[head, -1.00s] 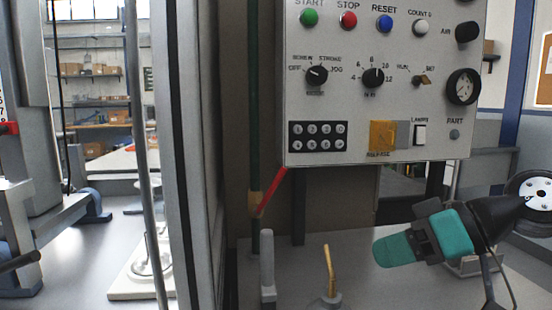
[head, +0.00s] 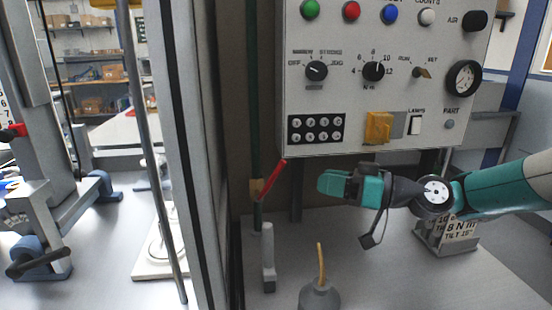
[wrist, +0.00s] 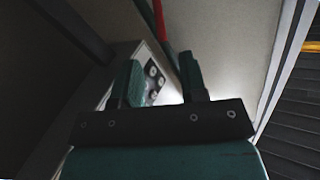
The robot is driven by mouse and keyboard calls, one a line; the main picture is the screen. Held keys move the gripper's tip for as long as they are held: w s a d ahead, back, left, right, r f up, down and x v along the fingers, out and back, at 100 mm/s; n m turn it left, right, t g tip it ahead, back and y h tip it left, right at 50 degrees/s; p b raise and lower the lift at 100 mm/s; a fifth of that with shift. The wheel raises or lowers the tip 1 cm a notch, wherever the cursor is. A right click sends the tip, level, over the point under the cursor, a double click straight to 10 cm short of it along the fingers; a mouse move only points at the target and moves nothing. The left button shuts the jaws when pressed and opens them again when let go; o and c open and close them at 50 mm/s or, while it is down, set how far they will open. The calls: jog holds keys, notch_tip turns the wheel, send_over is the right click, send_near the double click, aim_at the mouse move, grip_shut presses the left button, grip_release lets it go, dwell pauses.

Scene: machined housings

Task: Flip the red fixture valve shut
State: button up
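The red valve lever (head: 272,178) slants up to the right from a brass-coloured valve body (head: 257,190) on a vertical green pipe (head: 255,90), left of the control panel. My gripper (head: 328,183) is to the right of the lever, pointing left, with a visible space between them. In the wrist view my gripper's two fingers (wrist: 160,78) stand apart with nothing gripped between them. The red lever (wrist: 160,22) shows beyond the fingertips at the top of that view, next to the green pipe. The valve body is not clear there.
The control panel (head: 345,105) with knobs, buttons and a yellow cover (head: 379,128) hangs just above my gripper. A grey upright post (head: 268,258) and an oil can with a brass spout (head: 320,290) stand on the bench below. A grey frame post (head: 190,150) is left of the pipe.

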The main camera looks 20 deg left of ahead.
aim_at(276, 173)
jog(key=a+p, duration=0.3)
jog(key=a, duration=0.8)
jog(key=shift+s+a, duration=0.15)
jog(key=shift+a, duration=0.1)
jog(key=shift+f, duration=0.1)
grip_shut()
